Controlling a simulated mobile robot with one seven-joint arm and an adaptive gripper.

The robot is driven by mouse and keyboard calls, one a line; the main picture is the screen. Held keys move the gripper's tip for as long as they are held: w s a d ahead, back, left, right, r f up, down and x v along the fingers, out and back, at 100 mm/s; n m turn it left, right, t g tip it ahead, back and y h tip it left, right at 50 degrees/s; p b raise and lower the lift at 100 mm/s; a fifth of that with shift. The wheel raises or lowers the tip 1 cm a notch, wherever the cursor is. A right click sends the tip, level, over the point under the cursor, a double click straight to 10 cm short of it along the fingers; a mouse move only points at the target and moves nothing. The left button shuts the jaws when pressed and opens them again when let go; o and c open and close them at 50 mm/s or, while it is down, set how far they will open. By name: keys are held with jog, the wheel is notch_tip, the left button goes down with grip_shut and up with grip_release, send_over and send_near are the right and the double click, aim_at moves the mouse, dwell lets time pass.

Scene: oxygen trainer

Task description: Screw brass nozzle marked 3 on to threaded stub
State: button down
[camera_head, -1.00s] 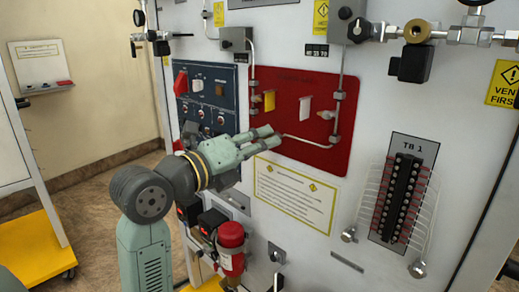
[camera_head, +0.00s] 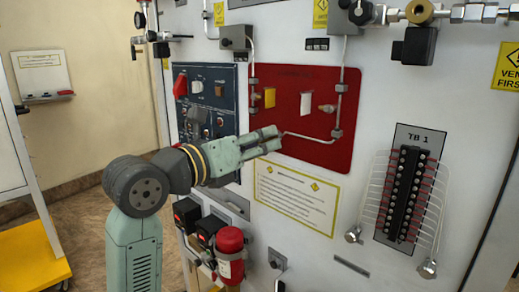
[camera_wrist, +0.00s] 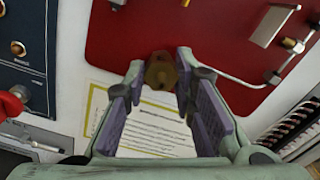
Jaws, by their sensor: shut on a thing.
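My gripper (camera_wrist: 160,78) is shut on a brass nozzle (camera_wrist: 161,73), held between the fingertips in front of the red panel. No number can be read on the nozzle. In the head view my gripper (camera_head: 277,139) is near the lower left of the red panel (camera_head: 290,79), and the nozzle cannot be made out there. A small brass threaded stub (camera_head: 327,108) sticks out at the right of the panel, by the vertical pipe. It also shows in the wrist view (camera_wrist: 291,44), up and to the right of the nozzle and apart from it.
A white lever (camera_head: 306,103) stands left of that stub, and a yellow lever (camera_head: 269,97) further left. A thin pipe (camera_head: 305,138) runs along the panel's lower part. A paper notice (camera_head: 294,198) is below. The terminal block (camera_head: 407,193) is at the right.

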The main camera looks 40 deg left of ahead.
jog(key=shift+m, duration=0.6)
jog(key=shift+f+m+b, duration=0.1)
jog(key=shift+m+b, duration=0.2)
jog(key=shift+b, duration=0.15)
jog(key=shift+m, duration=0.3)
jog(key=c, duration=1.3)
grip_release()
jog(key=shift+c, duration=0.2)
jog(key=shift+s, duration=0.1)
